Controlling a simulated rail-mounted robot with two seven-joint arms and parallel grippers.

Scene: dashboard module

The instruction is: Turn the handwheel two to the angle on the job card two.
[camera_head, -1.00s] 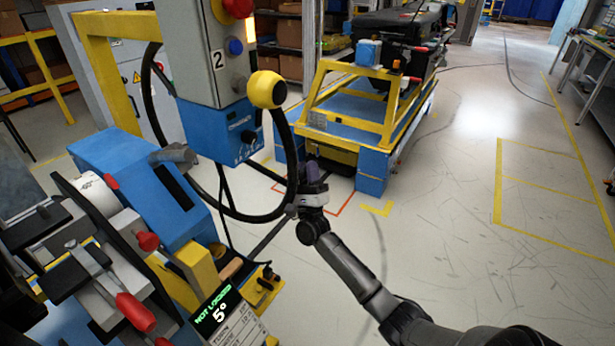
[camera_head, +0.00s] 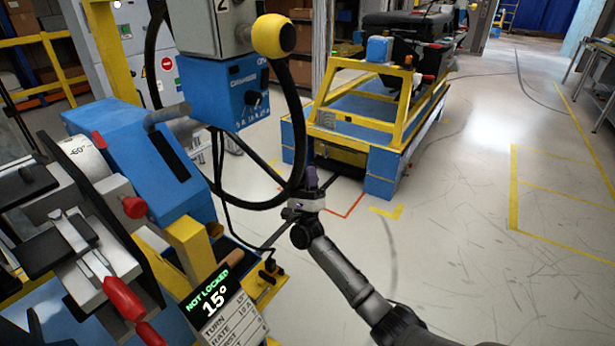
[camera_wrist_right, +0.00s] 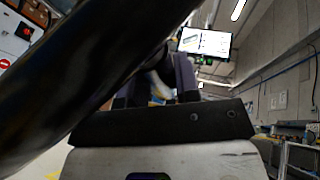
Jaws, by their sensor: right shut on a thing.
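The handwheel (camera_head: 290,150) is a large black ring with a yellow ball knob (camera_head: 273,36), in front of a grey and blue box marked 2. My right gripper (camera_head: 308,190) is shut on the lower right of its rim. In the right wrist view the black rim (camera_wrist_right: 100,70) crosses close in front of my right gripper (camera_wrist_right: 155,90); the contact itself is partly hidden. A dark display (camera_head: 212,300) reads NOT LOCKED and 15° in green and white. A pale card (camera_head: 240,328) below it has a line starting TURN; its figures are too small to read surely. My left gripper is not in view.
The blue machine (camera_head: 150,165) with red-handled clamps (camera_head: 122,298) stands at the left. A blue and yellow cart (camera_head: 370,130) stands behind the wheel. Open floor with yellow lines lies to the right.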

